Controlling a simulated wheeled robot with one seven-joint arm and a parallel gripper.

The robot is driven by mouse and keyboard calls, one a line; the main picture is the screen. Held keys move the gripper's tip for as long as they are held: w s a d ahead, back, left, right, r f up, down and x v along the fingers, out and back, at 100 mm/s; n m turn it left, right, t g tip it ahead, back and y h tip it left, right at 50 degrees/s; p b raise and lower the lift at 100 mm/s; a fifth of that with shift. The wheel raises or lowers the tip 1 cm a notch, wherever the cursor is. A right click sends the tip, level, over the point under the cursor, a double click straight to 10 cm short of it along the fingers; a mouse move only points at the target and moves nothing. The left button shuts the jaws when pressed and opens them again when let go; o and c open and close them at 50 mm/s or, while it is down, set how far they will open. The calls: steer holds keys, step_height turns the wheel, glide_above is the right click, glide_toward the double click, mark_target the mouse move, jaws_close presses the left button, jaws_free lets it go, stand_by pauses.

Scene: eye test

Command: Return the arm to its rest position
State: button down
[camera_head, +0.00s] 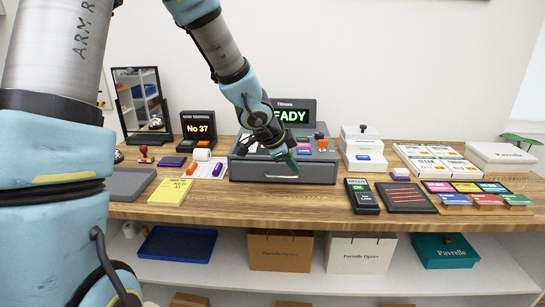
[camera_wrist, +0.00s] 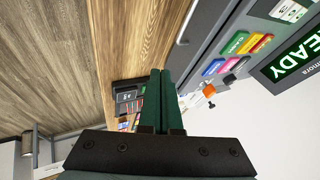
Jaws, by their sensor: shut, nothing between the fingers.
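My arm (camera_head: 225,50) reaches from the upper left down over the wooden counter. My gripper (camera_head: 291,160) is in front of the grey cash register (camera_head: 257,168), by its upper front edge. Whether it touches the register cannot be told. In the wrist view my two green fingers (camera_wrist: 166,100) lie side by side, shut with nothing between them. The register's display (camera_head: 293,115) reads "READY", partly hidden by my arm in the head view. Its coloured keys (camera_wrist: 238,43) show in the wrist view.
The wooden counter (camera_head: 260,200) holds a card terminal (camera_head: 361,196), a dark tray with red strips (camera_head: 405,197), a yellow notepad (camera_head: 170,191), a grey tray (camera_head: 127,183), a mirror (camera_head: 138,92) and a "No 37" display (camera_head: 198,128). Paper bags (camera_head: 281,250) stand on the shelf below.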

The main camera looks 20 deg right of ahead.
steer(key=w+a+n+t+y, duration=0.15)
steer(key=a+n, duration=0.25)
steer(key=a, duration=0.5)
steer(key=w+a+n+y, duration=0.25)
steer(key=a+n, duration=0.25)
steer(key=a, duration=0.5)
steer(key=s+a+n+g+y, duration=0.1)
steer(key=s+a+n, duration=0.4)
steer(key=a, duration=0.3)
steer(key=s+a+n+g+y, duration=0.1)
steer(key=s+a+n+g, duration=0.1)
steer(key=s+a+n, duration=0.4)
steer(key=a, duration=0.3)
steer(key=shift+r+n, duration=0.25)
steer(key=shift+n, duration=0.15)
steer(key=c, duration=1.6)
jaws_free()
steer(key=shift+w, duration=0.1)
